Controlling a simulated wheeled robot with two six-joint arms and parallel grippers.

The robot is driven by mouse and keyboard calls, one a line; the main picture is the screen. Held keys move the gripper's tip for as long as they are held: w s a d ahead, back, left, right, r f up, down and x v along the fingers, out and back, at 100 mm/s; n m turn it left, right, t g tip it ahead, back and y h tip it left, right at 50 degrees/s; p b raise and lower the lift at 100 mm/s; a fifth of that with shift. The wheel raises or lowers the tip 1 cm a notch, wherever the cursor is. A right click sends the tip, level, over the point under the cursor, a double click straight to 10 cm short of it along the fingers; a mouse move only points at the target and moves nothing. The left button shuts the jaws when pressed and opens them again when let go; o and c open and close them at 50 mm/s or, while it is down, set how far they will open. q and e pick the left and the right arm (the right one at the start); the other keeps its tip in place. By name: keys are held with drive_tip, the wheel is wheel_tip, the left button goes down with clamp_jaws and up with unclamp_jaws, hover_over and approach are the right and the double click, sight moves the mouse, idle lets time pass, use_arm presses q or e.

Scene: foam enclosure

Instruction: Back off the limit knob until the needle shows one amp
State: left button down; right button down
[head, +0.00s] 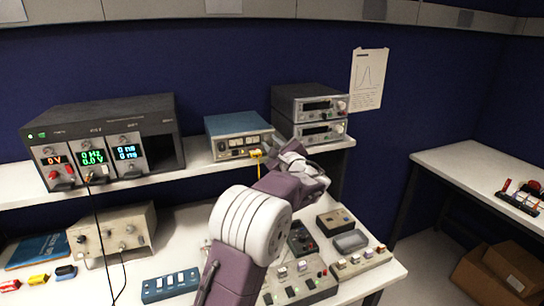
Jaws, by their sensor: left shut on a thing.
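My left gripper (285,148) is at the front edge of the shelf, by the right end of the blue-topped instrument (238,127). Its jaws are shut on the limit knob, which the fingers and wrist hide. The instrument has a pale front panel with a yellow plug and cable (257,154) at its lower right. Its needle and scale are too small to read. My right gripper is not in view.
Two stacked grey units (310,113) stand close to the right of the gripper. A black modular instrument (103,140) with lit displays stands left on the shelf. Below, the bench holds a beige box (112,231), a blue switch box (171,285) and several small panels.

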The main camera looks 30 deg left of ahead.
use_arm(q)
drive_tip(key=n+b, duration=0.1)
drive_tip(key=b, duration=0.1)
drive_tip(key=n+b, duration=0.2)
drive_tip(key=shift+f+b, duration=0.25)
drive_tip(key=shift+b, duration=0.1)
drive_tip(key=shift+r+n+b, duration=0.3)
drive_tip(key=shift+n+b, duration=1.1)
drive_tip(key=c, duration=1.3)
unclamp_jaws()
drive_tip(key=shift+o, duration=0.3)
drive_tip(key=shift+w, duration=0.1)
drive_tip(key=b+v, duration=0.2)
drive_tip(key=v, duration=0.7)
